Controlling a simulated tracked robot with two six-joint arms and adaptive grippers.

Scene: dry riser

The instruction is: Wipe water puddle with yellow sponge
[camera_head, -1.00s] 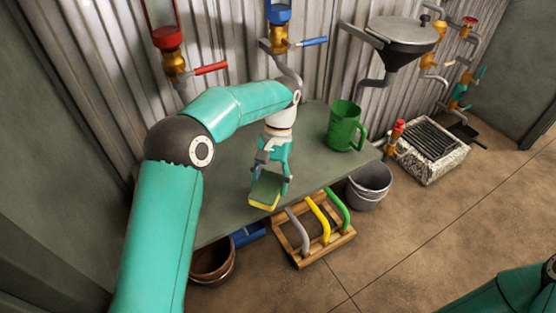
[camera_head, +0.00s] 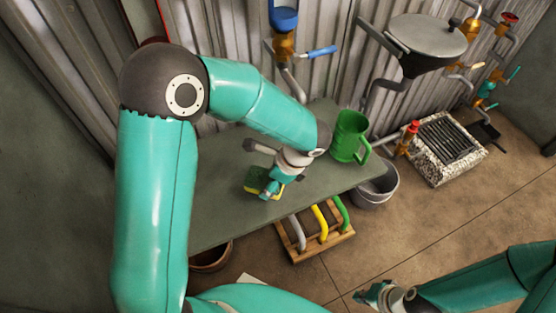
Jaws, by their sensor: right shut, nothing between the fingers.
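The yellow sponge (camera_head: 254,180), with a dark green face, is at the grey table top (camera_head: 225,215). My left gripper (camera_head: 268,188) is over the sponge and shut on it; its fingers partly cover it. Whether the sponge presses on the table is hard to tell. I cannot make out a water puddle on the visible table surface; my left arm hides part of it. My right gripper (camera_head: 368,297) is low at the right, over the floor, shut and empty, away from the sponge.
A green jug (camera_head: 349,137) stands at the table's right end. A metal bucket (camera_head: 376,188) and a wooden rack with coloured handles (camera_head: 318,238) are on the floor beside the table. Pipes and a blue-handled valve (camera_head: 322,51) line the corrugated wall.

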